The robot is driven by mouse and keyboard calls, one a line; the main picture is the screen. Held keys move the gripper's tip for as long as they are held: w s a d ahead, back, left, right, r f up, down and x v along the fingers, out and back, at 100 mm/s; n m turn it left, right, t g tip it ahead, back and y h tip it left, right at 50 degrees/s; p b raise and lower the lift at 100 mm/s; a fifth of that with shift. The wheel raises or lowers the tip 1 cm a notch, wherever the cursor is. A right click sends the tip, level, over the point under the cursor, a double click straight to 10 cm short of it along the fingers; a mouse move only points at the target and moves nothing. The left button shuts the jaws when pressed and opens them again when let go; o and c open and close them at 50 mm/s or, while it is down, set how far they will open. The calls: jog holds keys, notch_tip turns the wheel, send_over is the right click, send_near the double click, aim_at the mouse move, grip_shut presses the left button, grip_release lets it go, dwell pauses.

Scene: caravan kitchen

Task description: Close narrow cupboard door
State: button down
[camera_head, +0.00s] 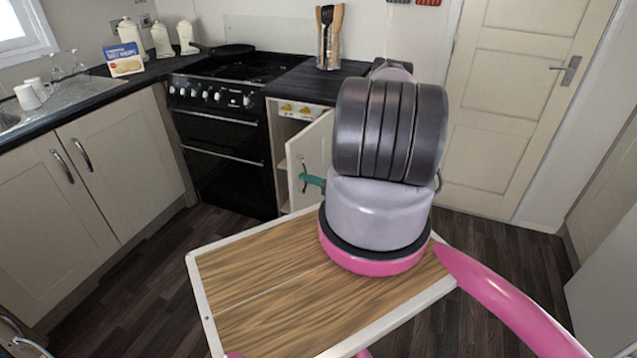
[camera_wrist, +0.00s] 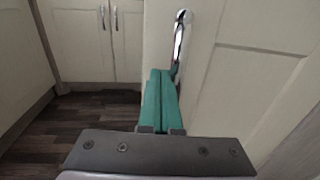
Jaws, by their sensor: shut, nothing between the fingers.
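The narrow cupboard door (camera_head: 311,148) is a cream panel to the right of the black oven. It stands ajar in the head view, and part of the cupboard's inside shows at its left. In the wrist view the door (camera_wrist: 262,75) fills the right side, with a chrome handle (camera_wrist: 180,40) upright near its left edge. My gripper (camera_head: 305,179) has teal fingers, pressed together and empty. In the wrist view the fingertips (camera_wrist: 161,75) are close to the lower end of the handle; I cannot tell if they touch. My arm hides the door's right part in the head view.
A black oven (camera_head: 222,150) stands left of the cupboard, under the dark worktop. A utensil holder (camera_head: 328,48) stands on the worktop above. Shut double cupboards (camera_head: 80,175) are on the left. Dark wooden floor (camera_head: 150,250) is clear in front of the oven.

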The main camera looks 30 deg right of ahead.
jog(key=shift+x, duration=0.85)
jog(key=shift+w+a, duration=0.1)
